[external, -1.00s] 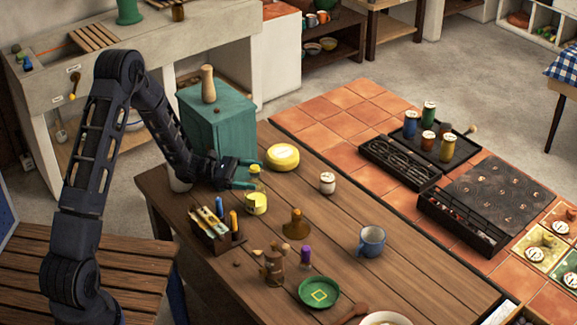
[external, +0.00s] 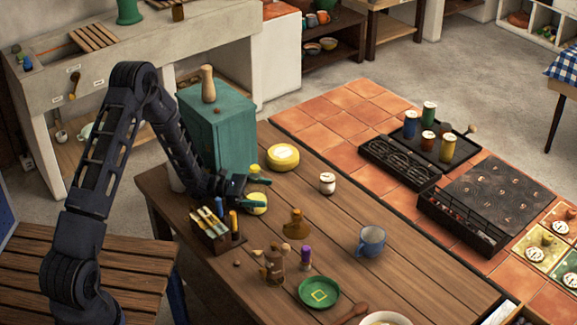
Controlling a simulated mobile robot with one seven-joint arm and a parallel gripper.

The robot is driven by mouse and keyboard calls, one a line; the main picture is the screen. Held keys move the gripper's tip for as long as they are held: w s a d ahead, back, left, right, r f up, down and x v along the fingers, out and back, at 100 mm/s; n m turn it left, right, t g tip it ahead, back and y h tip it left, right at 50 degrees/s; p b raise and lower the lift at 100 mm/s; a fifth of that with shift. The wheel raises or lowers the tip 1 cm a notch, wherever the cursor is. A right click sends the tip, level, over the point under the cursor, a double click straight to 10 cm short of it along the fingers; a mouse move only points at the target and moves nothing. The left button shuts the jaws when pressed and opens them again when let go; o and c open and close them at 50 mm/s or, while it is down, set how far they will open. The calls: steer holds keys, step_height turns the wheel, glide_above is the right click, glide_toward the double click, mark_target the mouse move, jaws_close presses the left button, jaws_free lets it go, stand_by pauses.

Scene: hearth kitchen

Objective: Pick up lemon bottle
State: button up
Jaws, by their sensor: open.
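The lemon bottle (external: 256,204) looks yellow and stands on the wooden table in front of the teal cabinet. My gripper (external: 257,192) is open and sits at the bottle, with its teal fingers crossing the bottle's upper middle. The yellow top shows above the fingers and the lower body shows below them. The fingers hide part of the bottle, and I cannot tell whether they touch it.
A caddy of small tubes (external: 214,232) stands close in front of the gripper. The teal cabinet (external: 220,130) stands behind.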

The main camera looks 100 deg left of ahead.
steer(key=c, duration=1.3)
steer(key=shift+c, duration=0.5)
steer(key=shift+r, duration=0.2)
